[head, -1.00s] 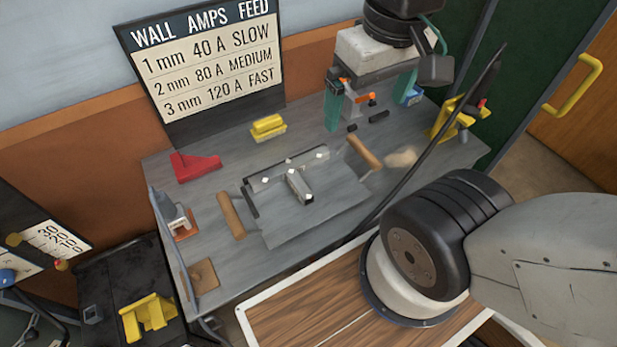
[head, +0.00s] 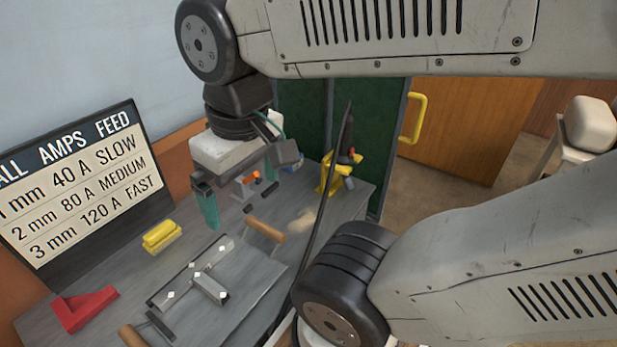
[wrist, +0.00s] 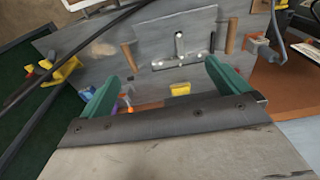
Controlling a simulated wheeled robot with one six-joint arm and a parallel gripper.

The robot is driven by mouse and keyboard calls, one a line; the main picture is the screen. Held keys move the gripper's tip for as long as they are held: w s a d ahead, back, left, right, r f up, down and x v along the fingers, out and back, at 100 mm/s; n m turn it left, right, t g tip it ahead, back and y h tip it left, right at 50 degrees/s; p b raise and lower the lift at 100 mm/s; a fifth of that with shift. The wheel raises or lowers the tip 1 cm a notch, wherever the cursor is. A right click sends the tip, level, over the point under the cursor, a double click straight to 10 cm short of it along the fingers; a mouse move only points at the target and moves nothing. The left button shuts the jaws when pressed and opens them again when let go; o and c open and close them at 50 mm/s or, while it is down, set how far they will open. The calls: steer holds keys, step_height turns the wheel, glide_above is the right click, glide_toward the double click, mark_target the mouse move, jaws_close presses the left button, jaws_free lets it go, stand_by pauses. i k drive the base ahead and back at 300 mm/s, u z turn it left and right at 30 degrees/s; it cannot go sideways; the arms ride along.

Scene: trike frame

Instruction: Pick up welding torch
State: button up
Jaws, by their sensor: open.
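A dark tool with a red part (head: 351,158), seemingly the welding torch, rests in a yellow stand (head: 327,180) at the bench's far right corner. The yellow stand also shows at the left of the wrist view (wrist: 66,72), with dark cables near it; the torch's outline is unclear there. My gripper (head: 242,185) is above the back of the bench, left of the stand in the head view. Its two green fingers are wide apart with nothing held between them, as the wrist view also shows (wrist: 166,86).
A metal plate (head: 235,300) with a T-shaped workpiece (head: 208,282) lies on the grey bench. A yellow block (head: 162,237), a red angle piece (head: 83,308) and wooden handles (head: 266,231) lie around it. A black cable (head: 322,215) rises along the bench's right side.

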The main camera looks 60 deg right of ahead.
mark_target(343, 159)
steer(key=k, duration=0.5)
steer(key=u, duration=2.3)
steer(key=k, duration=1.65)
steer(key=z, duration=1.75)
